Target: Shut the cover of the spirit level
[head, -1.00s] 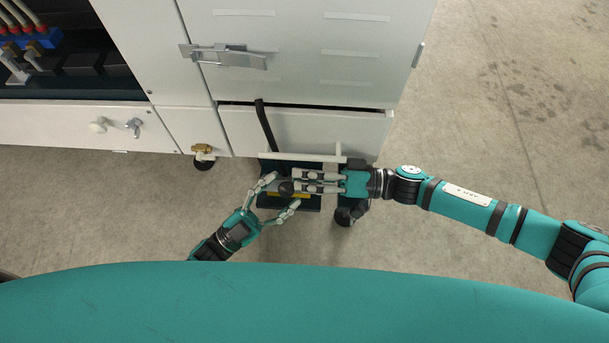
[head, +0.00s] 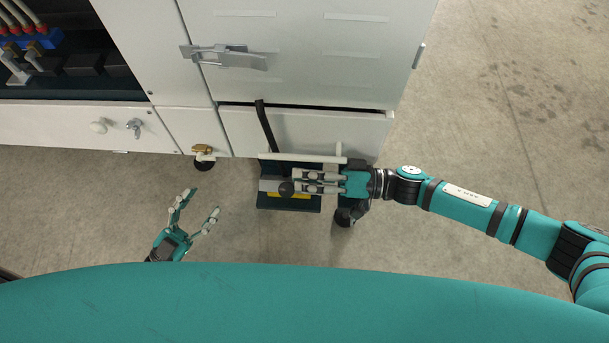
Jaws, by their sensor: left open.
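Under the right end of the cabinet is a dark teal base (head: 268,204) with a yellow part (head: 303,196), a grey plate (head: 267,185) and a round black knob (head: 286,188). Which of these is the spirit level or its cover I cannot tell, nor whether the cover is open. My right gripper (head: 295,182) lies over this assembly from the right, its fingertips close to the knob and hiding part of the plate. Whether it grips anything is unclear. My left gripper (head: 202,202) is open and empty, apart from the assembly, over the floor to its left.
The white cabinet (head: 300,130) stands right behind the assembly, with a white bar (head: 300,158) low at its front. A black cable (head: 266,130) runs down its face. Black feet, one at the left (head: 204,163), stand below. The floor (head: 90,200) on the left is clear.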

